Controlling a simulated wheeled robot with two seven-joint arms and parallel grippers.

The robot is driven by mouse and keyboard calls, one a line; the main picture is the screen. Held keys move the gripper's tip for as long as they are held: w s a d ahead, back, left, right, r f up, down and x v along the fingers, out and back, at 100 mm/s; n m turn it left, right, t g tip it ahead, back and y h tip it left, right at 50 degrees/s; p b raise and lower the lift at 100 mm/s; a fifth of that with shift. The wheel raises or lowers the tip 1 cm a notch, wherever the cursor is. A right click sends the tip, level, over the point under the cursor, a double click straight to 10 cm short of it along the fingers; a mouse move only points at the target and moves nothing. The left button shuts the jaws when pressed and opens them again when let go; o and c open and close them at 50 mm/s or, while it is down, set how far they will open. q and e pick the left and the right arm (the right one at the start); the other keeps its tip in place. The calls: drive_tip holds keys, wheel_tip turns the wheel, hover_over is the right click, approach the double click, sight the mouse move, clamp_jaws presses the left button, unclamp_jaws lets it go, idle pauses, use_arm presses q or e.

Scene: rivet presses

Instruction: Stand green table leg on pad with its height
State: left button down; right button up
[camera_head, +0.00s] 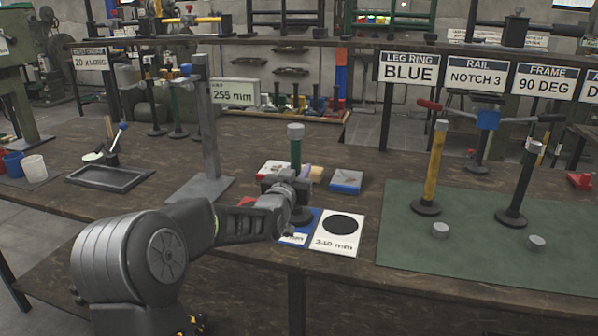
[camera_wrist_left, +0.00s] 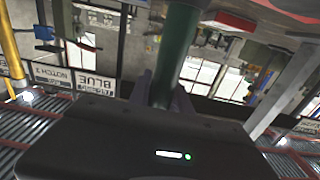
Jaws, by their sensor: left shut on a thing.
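The green table leg (camera_head: 295,155) has a grey cap on top and a dark round foot, and stands upright over the blue pad (camera_head: 314,217). I cannot tell whether its foot touches the pad. My left gripper (camera_head: 292,190) is shut around the leg's lower part and hides some of it. The left wrist view shows the green leg (camera_wrist_left: 180,45) between the two fingers (camera_wrist_left: 165,93). The blue pad's label is partly hidden by my arm. The white pad (camera_head: 333,244) beside it reads 240 mm and its black circle is empty. My right gripper is not in view.
A grey post stand (camera_head: 208,140) is left of the leg. Small boxes (camera_head: 346,181) lie behind the pads. A green mat (camera_head: 470,260) at right holds a yellow leg (camera_head: 434,165), a black leg (camera_head: 521,185) and two grey caps. A sign (camera_head: 233,92) behind reads 255 mm.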

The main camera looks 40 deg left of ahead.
use_arm(q)
drive_tip(key=shift+f+b, duration=0.15)
drive_tip(key=shift+b, duration=0.15)
drive_tip(key=c, duration=1.2)
unclamp_jaws()
drive_tip(key=shift+r+p, duration=0.3)
drive_tip(key=shift+p, duration=0.15)
drive_tip(key=b+v, duration=0.1)
drive_tip(key=v, duration=1.1)
drive_tip(key=shift+f, duration=0.15)
